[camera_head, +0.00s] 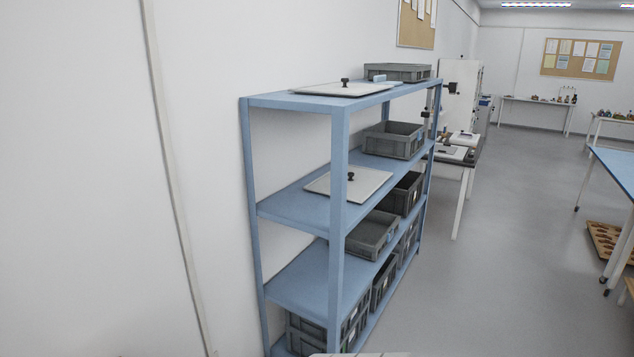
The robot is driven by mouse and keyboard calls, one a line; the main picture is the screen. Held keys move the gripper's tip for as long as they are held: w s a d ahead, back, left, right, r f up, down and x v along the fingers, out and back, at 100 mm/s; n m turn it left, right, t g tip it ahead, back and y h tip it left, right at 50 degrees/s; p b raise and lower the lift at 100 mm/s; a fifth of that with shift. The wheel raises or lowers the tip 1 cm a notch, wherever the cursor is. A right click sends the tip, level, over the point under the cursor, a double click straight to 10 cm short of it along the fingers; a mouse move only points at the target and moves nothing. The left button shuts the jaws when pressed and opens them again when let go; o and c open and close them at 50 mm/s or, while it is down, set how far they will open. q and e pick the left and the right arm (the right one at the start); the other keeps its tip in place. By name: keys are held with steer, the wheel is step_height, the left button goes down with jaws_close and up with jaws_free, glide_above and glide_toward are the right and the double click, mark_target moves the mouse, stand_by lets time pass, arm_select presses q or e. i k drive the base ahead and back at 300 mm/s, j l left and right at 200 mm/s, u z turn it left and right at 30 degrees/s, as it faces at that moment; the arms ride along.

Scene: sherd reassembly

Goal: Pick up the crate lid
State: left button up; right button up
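A flat white crate lid (330,89) with a black knob lies on the top shelf of the blue shelving unit. A second white lid (362,183) with a black knob lies on the shelf below it, partly behind a front post. Which of the two the task means, I cannot tell. Neither of my grippers shows in the head view.
The blue shelving unit (340,140) stands against the left wall. Grey crates stand on it, one on the top shelf (410,75) and one on the second (405,152), with several lower down. A blue-topped table (618,165) stands at the right. Grey floor lies clear between.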

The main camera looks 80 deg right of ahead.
mark_target(362, 181)
steer(key=z, duration=2.7)
steer(key=u, duration=3.15)
steer(key=z, duration=3.15)
steer(key=i+l, duration=0.1)
